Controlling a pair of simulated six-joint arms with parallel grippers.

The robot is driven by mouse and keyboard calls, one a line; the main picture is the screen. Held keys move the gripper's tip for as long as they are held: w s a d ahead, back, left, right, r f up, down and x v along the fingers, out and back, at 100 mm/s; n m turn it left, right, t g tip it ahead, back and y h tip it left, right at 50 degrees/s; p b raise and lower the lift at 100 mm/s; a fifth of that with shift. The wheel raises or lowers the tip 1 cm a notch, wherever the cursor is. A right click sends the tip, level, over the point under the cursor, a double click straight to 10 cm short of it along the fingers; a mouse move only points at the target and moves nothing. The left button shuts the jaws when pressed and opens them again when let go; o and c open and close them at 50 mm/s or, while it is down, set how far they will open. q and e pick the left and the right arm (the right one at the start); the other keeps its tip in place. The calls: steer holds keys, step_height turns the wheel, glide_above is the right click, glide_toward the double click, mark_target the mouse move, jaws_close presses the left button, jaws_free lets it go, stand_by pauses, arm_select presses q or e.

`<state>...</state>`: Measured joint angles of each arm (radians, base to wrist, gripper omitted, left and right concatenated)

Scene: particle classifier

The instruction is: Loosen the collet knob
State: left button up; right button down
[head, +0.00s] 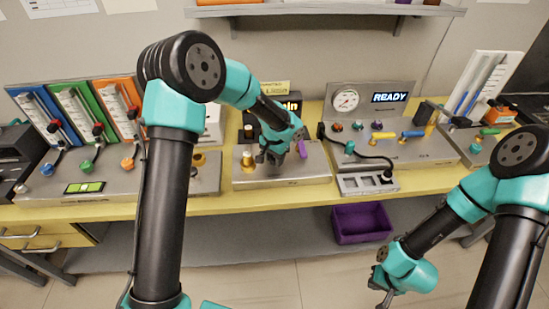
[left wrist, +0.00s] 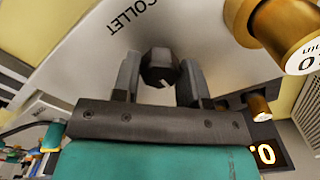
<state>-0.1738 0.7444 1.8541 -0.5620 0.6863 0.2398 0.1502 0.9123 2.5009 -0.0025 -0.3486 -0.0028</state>
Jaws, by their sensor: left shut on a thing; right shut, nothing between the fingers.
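The collet knob (left wrist: 160,68) is a dark faceted knob with a white mark, on a light panel lettered COLLET in the left wrist view. My left gripper (left wrist: 160,75) has one finger on each side of the knob and is shut on it. In the head view my left gripper (head: 275,155) is low over the middle panel (head: 285,175) and hides the knob. My right gripper (head: 382,296) is shut and empty, low in front of the bench at the right.
A brass cylinder (left wrist: 290,30) stands close to the right of the knob in the left wrist view. A brass knob (head: 247,160) is left of my gripper in the head view. A panel with a gauge (head: 346,99) and READY display (head: 390,98) stands to the right. A purple bin (head: 361,224) sits below.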

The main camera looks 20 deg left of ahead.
arm_select(q)
steer(key=n, duration=0.4)
steer(key=shift+n, duration=0.3)
steer(key=n, duration=0.3)
steer(key=shift+n, duration=0.4)
steer(key=n, duration=0.4)
steer(key=shift+n, duration=2.2)
steer(key=o, duration=0.9)
steer(key=shift+o, duration=0.2)
